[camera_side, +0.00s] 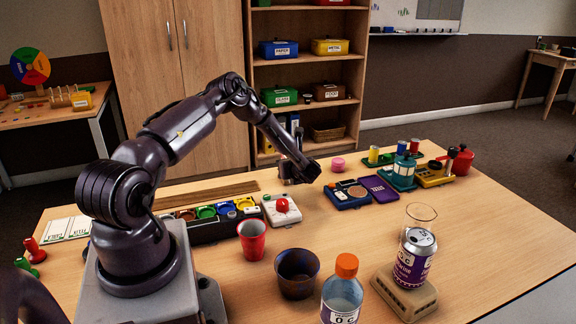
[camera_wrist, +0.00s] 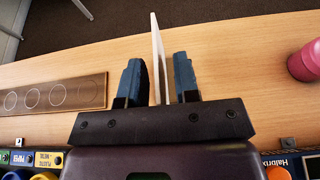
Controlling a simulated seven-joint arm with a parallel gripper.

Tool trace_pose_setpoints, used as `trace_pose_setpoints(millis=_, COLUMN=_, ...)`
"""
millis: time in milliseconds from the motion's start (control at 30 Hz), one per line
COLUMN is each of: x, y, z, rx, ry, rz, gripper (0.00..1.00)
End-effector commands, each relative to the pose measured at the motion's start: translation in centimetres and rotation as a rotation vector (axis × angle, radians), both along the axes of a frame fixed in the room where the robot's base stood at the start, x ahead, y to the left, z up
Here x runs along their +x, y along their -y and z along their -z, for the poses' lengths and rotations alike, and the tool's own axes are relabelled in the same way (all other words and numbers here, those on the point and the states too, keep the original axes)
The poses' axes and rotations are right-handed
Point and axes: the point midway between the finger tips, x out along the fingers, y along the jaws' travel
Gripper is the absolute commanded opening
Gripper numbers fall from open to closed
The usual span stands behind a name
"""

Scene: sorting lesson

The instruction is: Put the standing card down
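The standing card (camera_wrist: 157,50) shows nearly edge-on in the wrist view as a thin pale upright sheet. My gripper (camera_wrist: 157,72) has its two blue-grey fingers on either side of the card. Gaps show between the card and both fingers, so the gripper looks open around it and not clamped. In the side view my gripper (camera_side: 296,176) is low over the far part of the table. The card cannot be made out clearly there, and its lower edge is hidden by the gripper body in the wrist view.
A wooden board with circles (camera_wrist: 52,95) lies left of the gripper, and a pink cylinder (camera_wrist: 304,62) stands right. A white box with a red button (camera_side: 281,208) and a blue case (camera_side: 347,193) are close by. Bare tabletop (camera_wrist: 225,45) lies beyond the card.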

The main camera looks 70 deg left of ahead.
Motion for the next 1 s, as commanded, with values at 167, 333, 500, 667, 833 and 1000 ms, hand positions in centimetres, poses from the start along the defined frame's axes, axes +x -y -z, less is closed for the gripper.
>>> trace_pose_setpoints(millis=167, x=0.0, y=0.0, z=-0.3, rx=0.0, ry=0.001, rz=0.0, gripper=0.29)
trace_pose_setpoints(millis=333, x=0.1, y=1.9, z=-1.1, rx=0.0, ry=0.001, rz=0.004, gripper=0.29)
trace_pose_setpoints(millis=500, x=0.1, y=5.3, z=-2.6, rx=0.001, ry=0.0, rz=0.005, gripper=0.29)
trace_pose_setpoints(millis=667, x=0.1, y=8.4, z=-3.8, rx=0.0, ry=0.0, rz=0.004, gripper=0.29)
trace_pose_setpoints(millis=833, x=0.1, y=10.4, z=-4.7, rx=0.001, ry=0.0, rz=0.002, gripper=0.29)
trace_pose_setpoints(millis=1000, x=1.3, y=11.4, z=-6.2, rx=0.003, ry=-0.022, rz=0.083, gripper=0.29)
